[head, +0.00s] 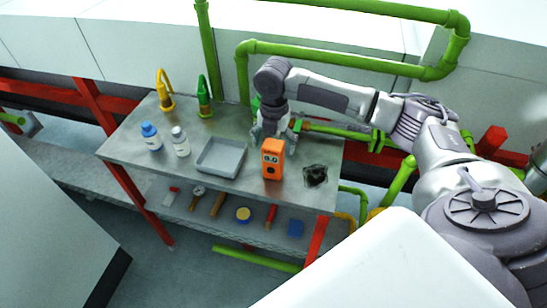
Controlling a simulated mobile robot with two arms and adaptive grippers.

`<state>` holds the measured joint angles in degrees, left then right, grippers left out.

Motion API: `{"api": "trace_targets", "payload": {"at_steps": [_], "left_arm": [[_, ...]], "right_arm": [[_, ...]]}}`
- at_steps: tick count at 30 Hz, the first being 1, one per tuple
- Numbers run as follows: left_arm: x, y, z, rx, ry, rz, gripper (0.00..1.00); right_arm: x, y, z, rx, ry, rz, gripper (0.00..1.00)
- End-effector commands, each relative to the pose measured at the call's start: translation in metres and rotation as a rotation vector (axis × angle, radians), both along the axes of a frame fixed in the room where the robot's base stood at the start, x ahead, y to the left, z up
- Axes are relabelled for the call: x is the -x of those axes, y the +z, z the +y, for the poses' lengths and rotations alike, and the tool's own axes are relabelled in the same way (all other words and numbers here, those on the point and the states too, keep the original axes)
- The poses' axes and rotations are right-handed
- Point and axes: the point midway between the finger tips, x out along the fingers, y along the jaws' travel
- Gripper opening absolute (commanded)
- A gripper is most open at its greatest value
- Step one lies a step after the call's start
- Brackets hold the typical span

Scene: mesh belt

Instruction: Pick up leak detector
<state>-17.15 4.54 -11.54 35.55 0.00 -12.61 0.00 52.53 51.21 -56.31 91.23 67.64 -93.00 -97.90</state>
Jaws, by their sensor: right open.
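The leak detector appears to be the orange boxy device (272,164) with dark round marks on its face, standing upright on the metal table (215,120). My right gripper (275,136) points down, open, at the device's far side, close to its top. The device overlaps part of the gripper in the picture, and I cannot tell whether they touch. My left gripper is not in view.
A grey tray (204,171) stands just left of the device and a dark mesh piece (315,176) lies to its right. Two bottles (151,137) stand further left. Yellow (165,92) and green (204,97) fixtures stand behind. Several tools lie on the lower shelf (183,205).

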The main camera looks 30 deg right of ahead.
Motion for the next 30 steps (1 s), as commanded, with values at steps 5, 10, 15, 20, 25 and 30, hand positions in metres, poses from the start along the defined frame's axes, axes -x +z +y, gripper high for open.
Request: {"api": "trace_targets", "payload": {"at_steps": [5,10,15,20,25,30], "left_arm": [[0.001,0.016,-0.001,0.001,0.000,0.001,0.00],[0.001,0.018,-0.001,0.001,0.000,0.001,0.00],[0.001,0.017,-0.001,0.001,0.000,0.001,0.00],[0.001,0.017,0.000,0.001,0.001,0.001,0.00],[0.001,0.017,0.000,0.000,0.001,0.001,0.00],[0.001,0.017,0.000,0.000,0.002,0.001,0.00]], "right_arm": [[-0.004,-0.024,-0.002,0.001,-0.001,0.006,0.90],[-0.004,-0.044,-0.002,0.002,-0.001,0.002,0.90],[-0.004,-0.046,-0.002,0.002,0.000,0.001,0.90],[-0.004,-0.046,-0.002,0.002,0.000,0.001,0.76],[-0.004,-0.046,-0.002,0.002,0.000,0.001,0.48],[-0.004,-0.046,-0.002,0.002,0.000,0.001,0.20]]}}
